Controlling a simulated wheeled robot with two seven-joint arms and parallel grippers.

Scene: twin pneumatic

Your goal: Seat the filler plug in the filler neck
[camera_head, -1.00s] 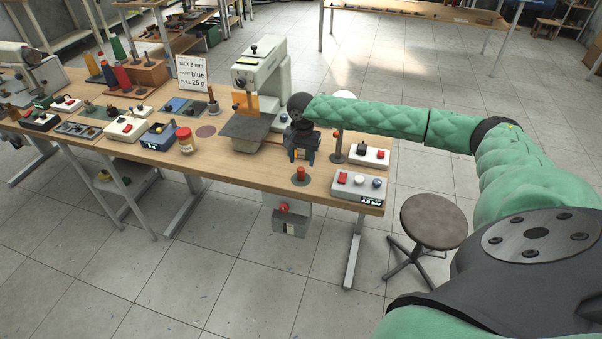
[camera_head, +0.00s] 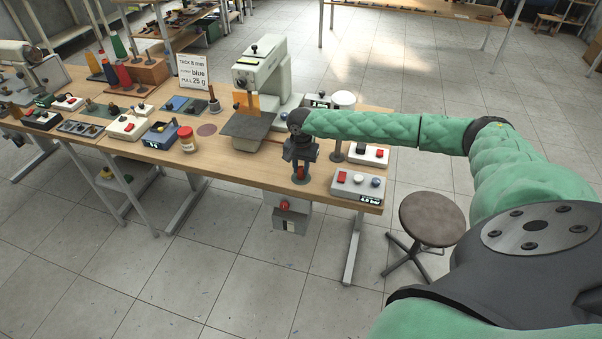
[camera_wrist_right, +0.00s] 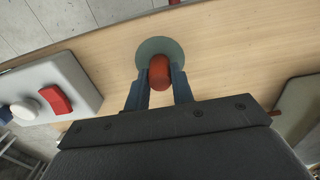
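The red filler plug (camera_head: 300,172) stands upright on a round grey-green base near the table's front edge, left of the control box. In the right wrist view it is an orange-red cylinder (camera_wrist_right: 159,73) on a round grey-green disc (camera_wrist_right: 178,50). My right gripper (camera_head: 300,165) points down over it. In the wrist view its two blue-grey fingers (camera_wrist_right: 160,80) stand on either side of the plug, with seemingly slim gaps; it looks open. I cannot identify the filler neck for sure; a white round top (camera_head: 343,98) shows behind my right arm. My left gripper is out of view.
A grey control box (camera_head: 357,184) with red, white and blue buttons stands just right of the plug. A second button box (camera_head: 369,155) and a thin post (camera_head: 337,152) stand behind it. The press (camera_head: 260,75) with its dark plate (camera_head: 247,130) is to the left.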

